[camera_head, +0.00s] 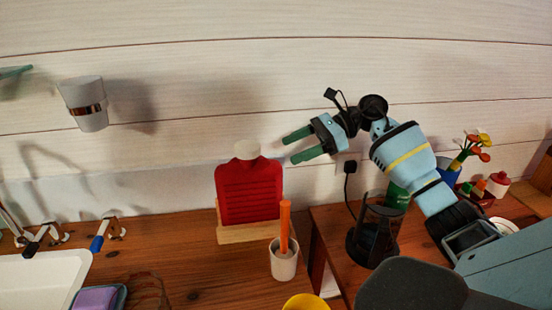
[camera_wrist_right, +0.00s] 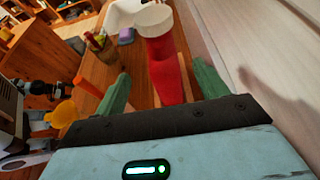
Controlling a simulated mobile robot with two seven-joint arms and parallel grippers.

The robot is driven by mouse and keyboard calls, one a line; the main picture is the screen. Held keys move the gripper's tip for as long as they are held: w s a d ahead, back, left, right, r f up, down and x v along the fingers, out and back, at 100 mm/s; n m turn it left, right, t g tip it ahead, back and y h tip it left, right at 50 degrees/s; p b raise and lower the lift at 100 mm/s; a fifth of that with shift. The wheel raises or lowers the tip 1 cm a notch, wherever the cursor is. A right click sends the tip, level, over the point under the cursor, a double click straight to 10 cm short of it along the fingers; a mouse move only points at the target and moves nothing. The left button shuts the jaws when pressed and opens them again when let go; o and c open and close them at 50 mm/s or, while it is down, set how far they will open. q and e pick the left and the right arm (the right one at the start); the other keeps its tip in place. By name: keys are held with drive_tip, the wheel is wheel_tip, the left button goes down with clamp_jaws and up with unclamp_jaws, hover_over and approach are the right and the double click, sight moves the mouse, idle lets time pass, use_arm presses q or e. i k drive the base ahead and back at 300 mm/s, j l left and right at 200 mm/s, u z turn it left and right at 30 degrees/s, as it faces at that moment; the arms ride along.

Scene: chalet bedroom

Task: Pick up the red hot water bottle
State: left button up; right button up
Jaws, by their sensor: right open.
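The red hot water bottle (camera_head: 249,192) stands upright in a wooden holder (camera_head: 250,232) on the wooden counter, its pale cap (camera_head: 247,150) on top. My right gripper (camera_head: 290,146) is open, up and to the right of the cap in the head view, with its green fingers pointing left. In the right wrist view the red bottle (camera_wrist_right: 168,75) and its pale cap (camera_wrist_right: 154,19) appear between the open fingers (camera_wrist_right: 163,90). The fingers look apart from the bottle. My left gripper is not in view.
A white cup (camera_head: 283,262) with an orange stick stands in front of the bottle, beside a yellow object (camera_head: 305,301). A dark glass carafe (camera_head: 375,236) stands to the right. A white basin (camera_head: 42,277) is at the left. The plank wall is close behind.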

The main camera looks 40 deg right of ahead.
sight(250, 191)
drive_tip(key=k, duration=1.45)
